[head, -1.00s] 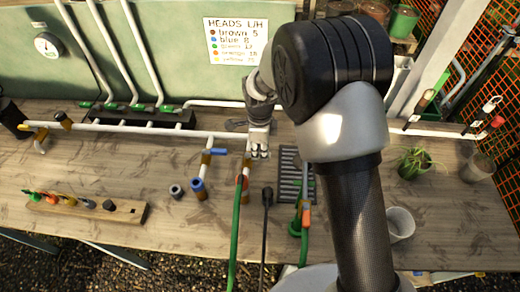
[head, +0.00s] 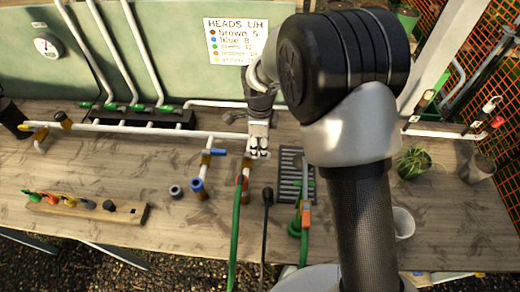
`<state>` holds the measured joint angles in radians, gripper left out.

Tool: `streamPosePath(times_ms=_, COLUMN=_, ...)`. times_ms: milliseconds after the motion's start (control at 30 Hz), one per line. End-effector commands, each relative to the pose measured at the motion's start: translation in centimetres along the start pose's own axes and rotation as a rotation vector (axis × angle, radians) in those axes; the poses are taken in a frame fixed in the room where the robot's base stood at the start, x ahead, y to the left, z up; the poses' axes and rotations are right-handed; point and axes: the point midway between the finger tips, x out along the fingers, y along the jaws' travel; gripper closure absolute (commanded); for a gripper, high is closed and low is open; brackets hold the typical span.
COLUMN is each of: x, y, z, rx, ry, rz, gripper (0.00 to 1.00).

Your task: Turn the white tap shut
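My gripper (head: 257,153) points down at the white pipe along the bench, at the branch that carries the green hose. Its fingertips are close together, and at this size I cannot tell whether they are shut or hold anything. The white tap is not clearly visible; a small pale piece (head: 248,160) shows beside the fingertips at the top of this branch, and the gripper covers part of the spot. The neighbouring branch to the left has a blue tap handle (head: 218,152) pointing right.
A dark grate (head: 291,190) lies to the right. A wooden block with coloured pieces (head: 125,212) lies left. Bare bench (head: 110,175) shows between.

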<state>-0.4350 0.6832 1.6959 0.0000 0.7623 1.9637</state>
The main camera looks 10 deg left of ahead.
Motion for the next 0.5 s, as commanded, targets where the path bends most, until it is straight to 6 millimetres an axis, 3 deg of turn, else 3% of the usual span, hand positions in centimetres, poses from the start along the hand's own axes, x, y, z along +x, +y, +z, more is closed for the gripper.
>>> streamPosePath(times_ms=200, x=-5.0, y=-0.1, z=0.0, rx=0.0, ry=-0.002, rz=-0.005, gripper=0.65)
streamPosePath(times_ms=500, x=-8.8, y=0.0, z=0.0, rx=0.001, ry=-0.001, rz=-0.001, gripper=0.65)
